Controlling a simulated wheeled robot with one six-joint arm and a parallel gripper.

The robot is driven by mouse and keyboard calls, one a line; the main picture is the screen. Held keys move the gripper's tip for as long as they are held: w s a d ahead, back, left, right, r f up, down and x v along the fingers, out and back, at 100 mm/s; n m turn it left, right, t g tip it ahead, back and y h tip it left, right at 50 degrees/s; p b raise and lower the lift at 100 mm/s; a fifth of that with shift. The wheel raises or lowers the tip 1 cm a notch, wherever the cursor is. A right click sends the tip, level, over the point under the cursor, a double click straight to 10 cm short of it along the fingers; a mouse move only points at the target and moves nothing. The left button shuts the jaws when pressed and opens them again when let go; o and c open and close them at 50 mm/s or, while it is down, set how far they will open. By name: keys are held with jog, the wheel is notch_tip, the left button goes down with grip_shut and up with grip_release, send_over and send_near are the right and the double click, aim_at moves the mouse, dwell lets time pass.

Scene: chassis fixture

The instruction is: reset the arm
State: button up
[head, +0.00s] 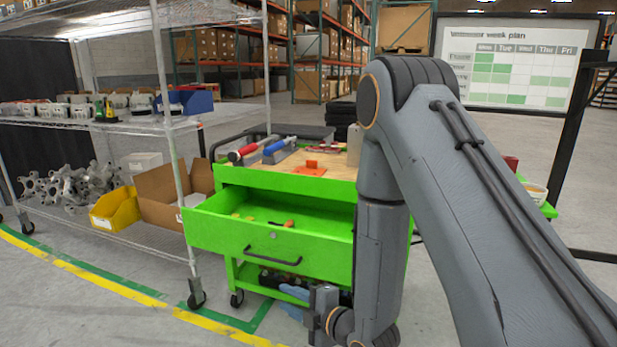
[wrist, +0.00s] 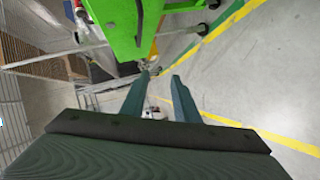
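My arm hangs in front of the green tool cart (head: 270,180) in the head view, with its elbow high and its forearm pointing down. My gripper (head: 322,308) is low, in front of the cart's lower shelf. In the wrist view the two dark fingers of my gripper (wrist: 160,76) stand apart with nothing between them. The cart's drawer (head: 270,245) is pulled open, and a few small orange and yellow items lie in it. The wrist view shows part of the green cart (wrist: 120,25) at the top, apart from the fingers.
A wire rack (head: 100,125) with metal parts, a yellow bin (head: 115,208) and an open cardboard box (head: 165,190) stands to the left. Tools lie on the cart top. A whiteboard (head: 515,60) stands behind. The floor at front left, with yellow and green lines, is clear.

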jog(key=s+d+r+m+g+h, duration=0.1)
jog(key=d+r+m+g+h, duration=0.1)
jog(key=d+r+m+h, duration=0.3)
jog(key=s+d+r+m+g+h, duration=0.2)
jog(key=d+m+h, duration=0.1)
jog(key=d+m, duration=0.35)
jog(key=s+d+r+m+g+h, duration=0.1)
jog(key=s+d+r+m+g, duration=0.15)
jog(key=s, duration=0.45)
jog(key=s+d+r+m+g+p, duration=0.15)
jog(key=s+r+m, duration=0.25)
jog(key=s, duration=0.4)
jog(key=s+d+r+m+g+h+b, duration=0.1)
jog(key=s+d+r+m+g, duration=0.2)
jog(key=s, duration=0.4)
jog(key=d+r+m+p, duration=0.2)
jog(key=d+r+p, duration=0.3)
jog(key=p, duration=0.8)
jog(key=shift+d+r+m, duration=0.25)
jog(key=shift+r+m, duration=0.05)
jog(key=shift+r, duration=0.6)
